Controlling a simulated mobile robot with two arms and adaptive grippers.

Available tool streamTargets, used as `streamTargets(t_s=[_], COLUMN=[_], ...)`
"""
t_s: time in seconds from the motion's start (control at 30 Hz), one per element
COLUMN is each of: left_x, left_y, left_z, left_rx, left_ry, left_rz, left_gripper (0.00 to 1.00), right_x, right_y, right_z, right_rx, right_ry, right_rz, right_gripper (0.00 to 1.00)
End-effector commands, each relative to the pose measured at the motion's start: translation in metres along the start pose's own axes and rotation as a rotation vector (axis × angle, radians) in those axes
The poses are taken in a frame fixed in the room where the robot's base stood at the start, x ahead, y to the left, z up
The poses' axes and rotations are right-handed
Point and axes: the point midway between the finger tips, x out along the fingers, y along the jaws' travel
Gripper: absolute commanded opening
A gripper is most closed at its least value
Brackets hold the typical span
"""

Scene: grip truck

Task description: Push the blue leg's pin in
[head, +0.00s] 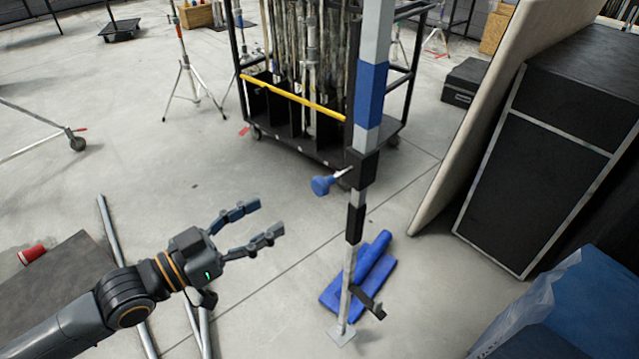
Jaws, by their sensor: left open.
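The leg (370,98) is an upright pole with a blue band, standing on a small square foot plate in the middle of the head view. A black collar on it carries the pin (322,185), a blue knob on a short metal shaft that sticks out to the left. Some of the shaft shows between knob and collar. My left gripper (271,217) is open and empty, left of the pole and below the knob, apart from both. Its fingers point right. My right gripper is not in view.
A black cart (290,122) with a yellow bar and many poles stands behind the leg. A black case (535,165) and leaning board stand right. Metal tubes (112,235) lie on the floor at left.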

Motion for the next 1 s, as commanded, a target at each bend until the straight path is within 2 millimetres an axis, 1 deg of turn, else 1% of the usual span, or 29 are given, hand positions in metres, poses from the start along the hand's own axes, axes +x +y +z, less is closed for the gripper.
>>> streamTargets(t_s=[0.17,0.4,0.6,0.7,0.8,1.0], left_x=[0.025,0.077,0.113,0.124,0.130,0.133], left_y=[0.000,-0.001,-0.001,-0.001,-0.001,-0.001], left_z=[-0.004,-0.004,-0.002,-0.001,-0.001,0.001], left_rx=[0.000,0.000,0.000,0.001,0.001,0.002], left_ry=[0.008,0.006,0.002,0.001,0.001,0.000], left_rz=[0.000,-0.001,-0.001,-0.001,-0.002,-0.001], left_gripper=[0.57,0.57,0.57,0.57,0.57,0.57], right_x=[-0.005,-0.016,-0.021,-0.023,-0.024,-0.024], right_y=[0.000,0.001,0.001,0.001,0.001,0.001], right_z=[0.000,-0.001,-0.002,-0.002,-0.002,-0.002], right_rx=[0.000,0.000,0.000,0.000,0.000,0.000], right_ry=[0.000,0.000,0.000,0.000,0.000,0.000], right_rz=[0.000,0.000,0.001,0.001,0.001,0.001], right_gripper=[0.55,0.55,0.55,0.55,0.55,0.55])
